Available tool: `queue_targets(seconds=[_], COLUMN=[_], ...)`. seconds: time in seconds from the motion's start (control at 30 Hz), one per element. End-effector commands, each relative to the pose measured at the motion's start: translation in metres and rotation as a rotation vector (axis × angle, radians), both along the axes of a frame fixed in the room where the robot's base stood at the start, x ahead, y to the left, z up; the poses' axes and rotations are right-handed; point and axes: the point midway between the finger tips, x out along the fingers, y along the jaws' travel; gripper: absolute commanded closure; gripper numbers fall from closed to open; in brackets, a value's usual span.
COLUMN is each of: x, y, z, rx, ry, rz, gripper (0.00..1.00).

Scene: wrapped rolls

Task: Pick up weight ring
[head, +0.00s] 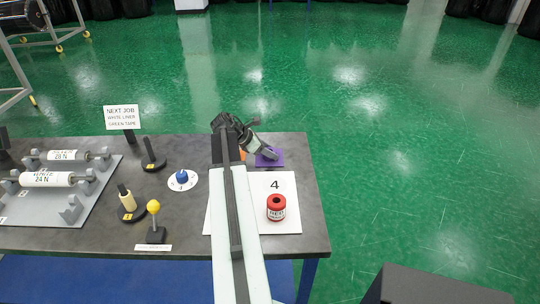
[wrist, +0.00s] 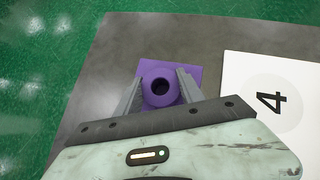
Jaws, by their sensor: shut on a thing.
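I cannot tell whether the ring touches the square below. In the head view my gripper (head: 268,153) is at the table's far right part, over the purple square (head: 271,161), and it hides the ring there.
A red roll (head: 276,207) stands on the white card marked 4 (head: 290,185), close in front of my gripper. On the grey table (head: 185,222) to the left are a blue knob (head: 182,176), a yellow ball-topped stick (head: 154,207) and a rack with white rolls (head: 47,179). Green floor lies beyond the table.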

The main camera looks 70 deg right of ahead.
Motion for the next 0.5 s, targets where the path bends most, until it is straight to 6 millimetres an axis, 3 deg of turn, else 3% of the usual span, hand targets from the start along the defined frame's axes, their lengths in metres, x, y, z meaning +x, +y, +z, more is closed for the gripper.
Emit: queue_targets(seconds=[0.27,0.5], x=[-0.001,-0.001], y=[0.000,0.000], z=[0.004,0.032], rx=[-0.001,-0.001], ry=[0.000,0.001], rz=[-0.001,-0.001], gripper=[1.00,1.00])
